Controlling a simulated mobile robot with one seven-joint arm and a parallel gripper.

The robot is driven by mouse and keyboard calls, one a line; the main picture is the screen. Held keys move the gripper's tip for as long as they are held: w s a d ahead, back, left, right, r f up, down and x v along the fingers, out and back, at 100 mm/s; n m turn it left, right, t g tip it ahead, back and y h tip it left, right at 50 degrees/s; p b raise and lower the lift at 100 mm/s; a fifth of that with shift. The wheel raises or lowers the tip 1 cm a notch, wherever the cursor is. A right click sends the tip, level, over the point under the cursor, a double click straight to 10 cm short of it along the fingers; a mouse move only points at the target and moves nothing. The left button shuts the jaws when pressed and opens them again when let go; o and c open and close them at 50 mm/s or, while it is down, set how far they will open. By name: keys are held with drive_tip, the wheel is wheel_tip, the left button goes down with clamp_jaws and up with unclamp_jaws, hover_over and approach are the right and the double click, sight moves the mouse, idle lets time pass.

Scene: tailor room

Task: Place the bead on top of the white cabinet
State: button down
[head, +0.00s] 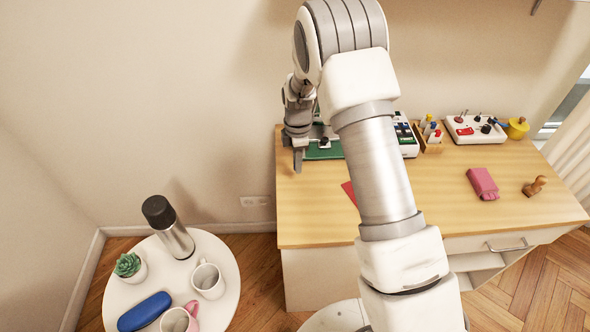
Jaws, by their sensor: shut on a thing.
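My gripper (298,158) points down over the left end of the wooden desktop, in the head view. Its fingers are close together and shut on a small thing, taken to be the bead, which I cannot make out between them. No bead shows elsewhere. The only white cabinet-like piece in view is the white body (320,278) under the wooden top (440,195), with a drawer and handle at its right. My arm hides part of this top and front.
A green mat (325,152), a white device (408,140), a pen holder (430,138), a control box (475,130), a pink item (483,184) and a wooden stamp (534,187) are on the desktop. A round white table (225,262) holds a flask (168,228), mugs, a plant and a blue case.

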sight(294, 178)
drive_tip(key=shift+w+a+f, duration=0.35)
drive_tip(key=shift+a+f, duration=0.05)
drive_tip(key=shift+f, duration=1.95)
drive_tip(key=shift+f, duration=0.2)
drive_tip(key=c, duration=0.8)
unclamp_jaws()
drive_tip(key=shift+r, duration=0.1)
drive_tip(key=shift+o, duration=0.2)
